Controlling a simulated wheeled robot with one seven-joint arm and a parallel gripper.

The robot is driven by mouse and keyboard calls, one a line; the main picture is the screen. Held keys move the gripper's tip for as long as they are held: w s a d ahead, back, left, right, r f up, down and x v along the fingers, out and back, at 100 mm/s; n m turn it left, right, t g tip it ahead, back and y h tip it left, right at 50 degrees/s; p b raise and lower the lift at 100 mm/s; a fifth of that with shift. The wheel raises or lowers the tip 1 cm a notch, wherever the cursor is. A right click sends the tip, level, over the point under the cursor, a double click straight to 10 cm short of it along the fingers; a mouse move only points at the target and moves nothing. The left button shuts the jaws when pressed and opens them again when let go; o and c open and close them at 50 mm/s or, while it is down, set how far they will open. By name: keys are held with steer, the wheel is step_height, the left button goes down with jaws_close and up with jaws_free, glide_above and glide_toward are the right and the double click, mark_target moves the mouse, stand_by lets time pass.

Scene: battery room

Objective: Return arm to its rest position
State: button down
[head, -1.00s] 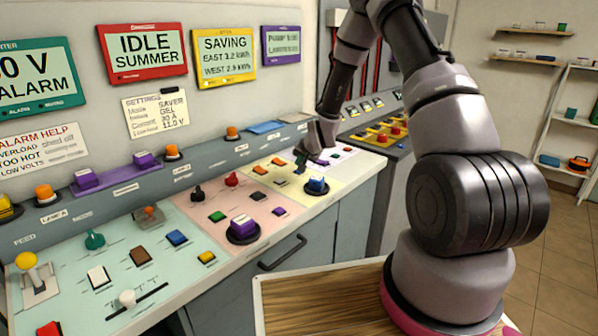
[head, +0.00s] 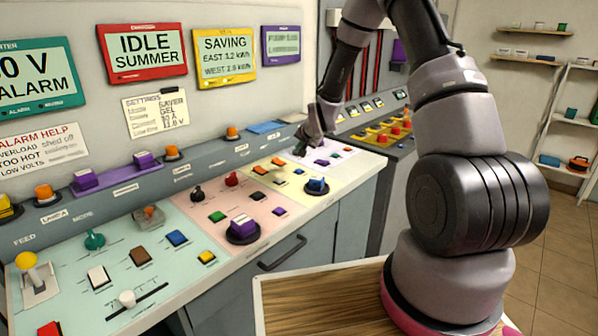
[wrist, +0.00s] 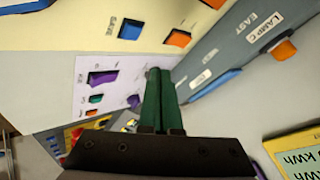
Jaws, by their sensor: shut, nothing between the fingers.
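My gripper (head: 303,146) is over the far end of the control desk, by the white panel (head: 340,148). In the wrist view its two green fingers (wrist: 160,84) are together, with nothing between them. They point towards the white panel (wrist: 95,68), near a purple switch (wrist: 103,77). I cannot tell whether the fingertips touch the panel. My arm reaches from its base at the right, up and over to the desk.
The desk holds a yellow-knobbed lever (head: 26,261), a purple button (head: 243,227) and a blue button (head: 316,185). Wall displays (head: 143,53) hang behind. A second console (head: 385,135) stands beyond. Floor (head: 560,240) is clear at the right.

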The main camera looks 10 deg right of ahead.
steer(key=s+d+r+n, duration=0.1)
steer(key=s+d+r, duration=0.1)
steer(key=s+r, duration=0.45)
steer(key=s+d+r+g+h, duration=0.1)
steer(key=s+r, duration=0.3)
steer(key=r, duration=0.6)
steer(key=s+d+r+n, duration=0.1)
steer(key=s+d+r, duration=0.1)
steer(key=s+r, duration=0.85)
steer(key=s, duration=0.7)
steer(key=s+r+y, duration=0.1)
steer(key=s+r, duration=0.4)
steer(key=s, duration=0.6)
steer(key=shift+d+r+n+g, duration=0.25)
steer(key=shift+d+n+g, duration=0.05)
steer(key=shift+d+g, duration=0.1)
